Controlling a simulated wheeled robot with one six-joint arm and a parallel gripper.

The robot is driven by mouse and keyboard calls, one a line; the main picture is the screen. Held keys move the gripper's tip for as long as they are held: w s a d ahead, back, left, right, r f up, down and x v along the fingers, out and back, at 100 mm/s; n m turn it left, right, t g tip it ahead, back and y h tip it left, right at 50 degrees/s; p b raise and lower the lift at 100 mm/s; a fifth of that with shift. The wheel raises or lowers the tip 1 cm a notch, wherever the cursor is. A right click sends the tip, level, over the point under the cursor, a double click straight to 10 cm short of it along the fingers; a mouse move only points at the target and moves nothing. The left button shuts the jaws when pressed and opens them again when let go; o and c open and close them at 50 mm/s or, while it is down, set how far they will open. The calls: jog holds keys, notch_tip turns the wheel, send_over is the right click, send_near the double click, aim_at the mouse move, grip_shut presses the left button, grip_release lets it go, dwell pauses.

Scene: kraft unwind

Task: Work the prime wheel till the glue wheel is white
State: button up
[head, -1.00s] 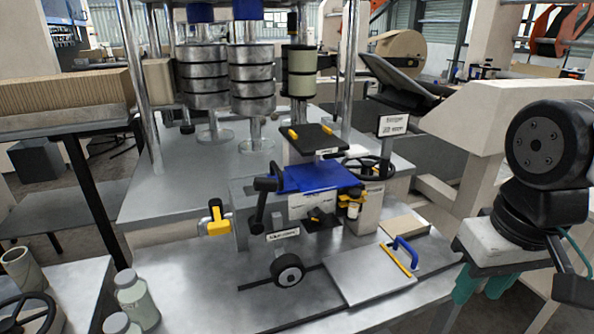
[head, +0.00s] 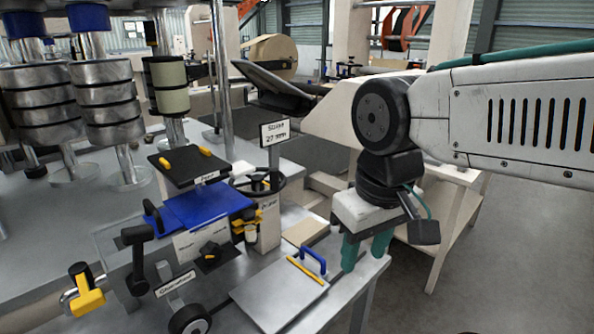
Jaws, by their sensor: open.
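A black handwheel (head: 258,183) stands on a pale post behind the blue block, with a small label on the post that I cannot read surely; it looks like the prime wheel. A small dark wheel with a grey-white hub (head: 190,321) is at the bottom edge, partly cut off, below a labelled plate. I cannot tell whether it is the glue wheel. My gripper (head: 366,252) has its teal fingers apart and pointing down, with nothing seen between them. It is to the right of the handwheel and apart from it, by the table's right edge.
A sign reading "27 mm" (head: 275,132) stands behind the handwheel. A blue block (head: 203,208) and a black plate with yellow grips (head: 188,168) are left of it. A metal plate with a blue handle (head: 278,292) lies in front. Open floor (head: 500,250) is at the right.

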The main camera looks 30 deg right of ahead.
jog(key=w+r, duration=0.3)
jog(key=w, duration=0.4)
jog(key=w+r, duration=0.4)
jog(key=w, duration=0.4)
jog(key=n+g, duration=0.1)
jog(key=n, duration=0.1)
send_over(274, 170)
jog(key=shift+s+d, duration=0.1)
jog(key=shift+s, duration=0.05)
jog(key=shift+w+f, duration=0.2)
jog(key=shift+w, duration=0.05)
jog(key=shift+f, duration=0.35)
notch_tip(274, 170, down, 7)
jog(key=shift+r, duration=0.1)
grip_shut()
